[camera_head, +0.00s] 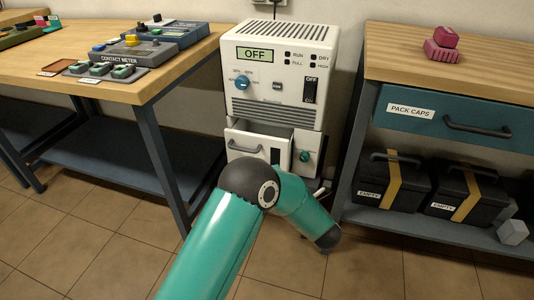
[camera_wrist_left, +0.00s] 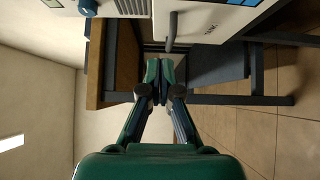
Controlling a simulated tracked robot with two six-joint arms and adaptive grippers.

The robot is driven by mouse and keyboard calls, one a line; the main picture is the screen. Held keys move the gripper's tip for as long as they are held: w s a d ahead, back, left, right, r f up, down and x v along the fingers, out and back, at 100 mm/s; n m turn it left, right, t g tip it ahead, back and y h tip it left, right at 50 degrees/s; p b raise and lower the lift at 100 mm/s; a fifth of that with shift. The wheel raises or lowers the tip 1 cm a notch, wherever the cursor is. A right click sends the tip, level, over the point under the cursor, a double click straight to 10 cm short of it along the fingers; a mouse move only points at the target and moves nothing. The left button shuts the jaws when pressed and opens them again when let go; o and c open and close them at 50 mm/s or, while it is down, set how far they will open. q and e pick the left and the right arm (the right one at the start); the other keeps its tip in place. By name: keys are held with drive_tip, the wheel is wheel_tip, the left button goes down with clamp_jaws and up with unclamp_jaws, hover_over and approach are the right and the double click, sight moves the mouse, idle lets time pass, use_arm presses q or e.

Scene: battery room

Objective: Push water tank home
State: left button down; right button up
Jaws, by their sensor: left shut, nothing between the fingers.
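The white water tank (camera_head: 246,139) sits low in the front of the white dehumidifier (camera_head: 277,75). Its front stands out from the body, and a dark gap shows behind its top edge. Its grey handle (camera_head: 243,147) faces out. The tank front (camera_wrist_left: 210,35), marked TANK, and its handle (camera_wrist_left: 172,30) also show in the left wrist view, turned sideways. My left gripper (camera_wrist_left: 159,76) is shut and empty, with its fingertips close to the handle end in that picture; I cannot tell whether they touch. In the head view my left arm hides the gripper. My right gripper is out of view.
A wooden workbench (camera_head: 110,90) with meters stands left of the dehumidifier. On the right is a shelf unit with a teal drawer (camera_head: 455,135) and black boxes (camera_head: 392,180) below. A green knob (camera_head: 304,156) sits right of the tank. Tiled floor (camera_head: 110,245) in front is open.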

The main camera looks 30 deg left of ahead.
use_arm(q)
drive_tip(key=b, duration=0.2)
approach(261, 141)
drive_tip(key=a, duration=0.4)
drive_tip(key=shift+w+a+b, duration=0.25)
drive_tip(key=shift+w+b, duration=0.05)
drive_tip(key=shift+w, duration=0.5)
drive_tip(key=shift+w+a+b, duration=0.3)
drive_tip(key=shift+w, duration=0.45)
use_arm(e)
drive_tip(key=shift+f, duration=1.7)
